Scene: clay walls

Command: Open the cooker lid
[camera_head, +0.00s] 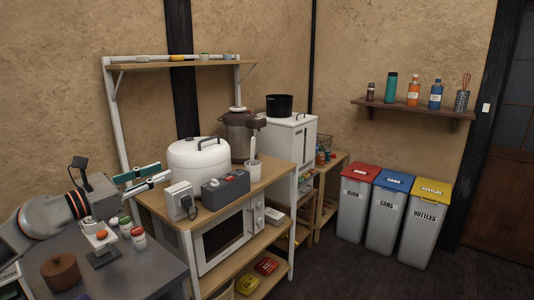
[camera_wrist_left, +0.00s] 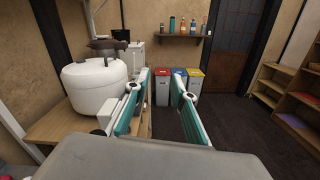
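The white round cooker (camera_head: 198,166) stands on the wooden shelf top, with its lid (camera_head: 199,147) seated and a dark handle (camera_head: 208,141) on top. The cooker also shows in the left wrist view (camera_wrist_left: 93,92), left of the fingers. My left gripper (camera_head: 165,171) comes in from the left, just left of the cooker and apart from it. Its teal-padded fingers are spread, with nothing between them, as the left wrist view shows (camera_wrist_left: 161,78). My right gripper is not in view.
A grey socket box (camera_head: 181,200) and a dark grey box with a red button (camera_head: 226,188) stand in front of the cooker. A brown-topped dispenser (camera_head: 240,130) stands behind it. A microwave (camera_head: 228,237) is below. Three bins (camera_head: 391,217) stand right.

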